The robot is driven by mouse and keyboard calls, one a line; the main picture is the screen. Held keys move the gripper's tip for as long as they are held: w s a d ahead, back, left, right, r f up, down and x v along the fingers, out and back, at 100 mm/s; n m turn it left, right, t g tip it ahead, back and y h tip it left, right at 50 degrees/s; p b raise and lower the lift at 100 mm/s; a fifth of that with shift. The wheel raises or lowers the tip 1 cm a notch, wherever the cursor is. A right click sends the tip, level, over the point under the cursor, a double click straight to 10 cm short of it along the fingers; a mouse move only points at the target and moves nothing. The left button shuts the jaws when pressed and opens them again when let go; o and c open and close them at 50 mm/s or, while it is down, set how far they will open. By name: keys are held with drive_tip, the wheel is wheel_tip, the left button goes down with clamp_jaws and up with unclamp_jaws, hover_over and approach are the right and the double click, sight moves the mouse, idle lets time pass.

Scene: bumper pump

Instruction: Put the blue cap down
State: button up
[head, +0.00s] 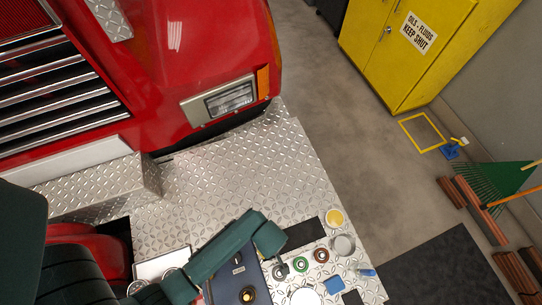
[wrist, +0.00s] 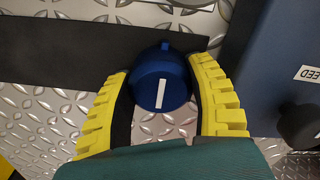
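The blue cap (wrist: 161,92) is round, with a white stripe on its top and a small tab at its rim. In the wrist view it sits between the two yellow fingers of my gripper (wrist: 161,68), which touch it on both sides. The diamond-plate bumper deck (wrist: 60,112) lies below. How high the cap is above the deck is hard to tell. In the head view my arm's green wrist covers the cap and the fingers.
A dark blue box (head: 228,287) with a label stands beside my gripper; it also shows in the wrist view (wrist: 262,70). A dark strip (head: 304,233) lies on the deck. A yellow cap (head: 335,217), a grey ring (head: 343,244) and several small parts stand right of my wrist.

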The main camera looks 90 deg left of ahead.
drive_tip(key=shift+o, duration=0.7)
drive_tip(key=shift+r, duration=0.1)
wheel_tip(320, 180, up, 12)
drive_tip(key=p, duration=0.1)
